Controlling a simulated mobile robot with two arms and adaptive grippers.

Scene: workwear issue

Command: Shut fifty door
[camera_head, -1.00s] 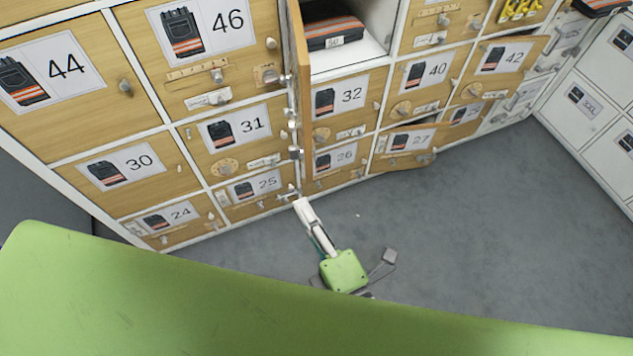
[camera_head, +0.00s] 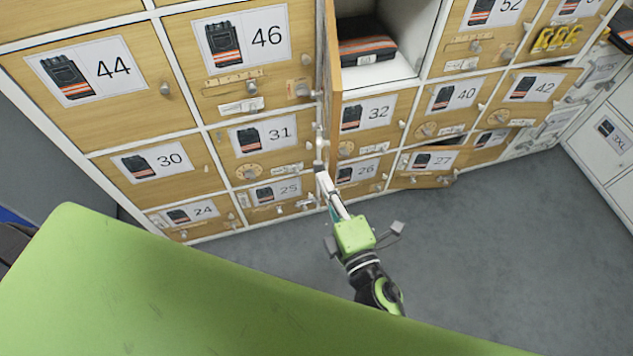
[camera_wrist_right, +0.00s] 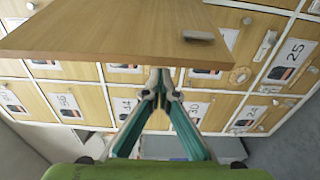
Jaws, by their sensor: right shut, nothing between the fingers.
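The open locker door (camera_head: 331,70) is seen almost edge-on in the head view, standing out from the lockers between door 46 and an open compartment (camera_head: 409,38). Its number face is hidden, so I cannot read fifty on it. In the right wrist view the wooden door panel (camera_wrist_right: 120,30) spans the top, with a small metal fitting near its right end. My right gripper (camera_head: 322,175) is shut and empty below the door's lower end; its fingertips (camera_wrist_right: 160,84) show just under the panel edge. I cannot tell whether they touch it. My left gripper is out of view.
A dark folded garment with orange stripes (camera_head: 366,46) lies in the open compartment. Doors 27 (camera_head: 425,180) and 42 (camera_head: 550,97) stand ajar. A green surface (camera_head: 200,290) fills the foreground. Grey floor (camera_head: 520,240) at the right is clear.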

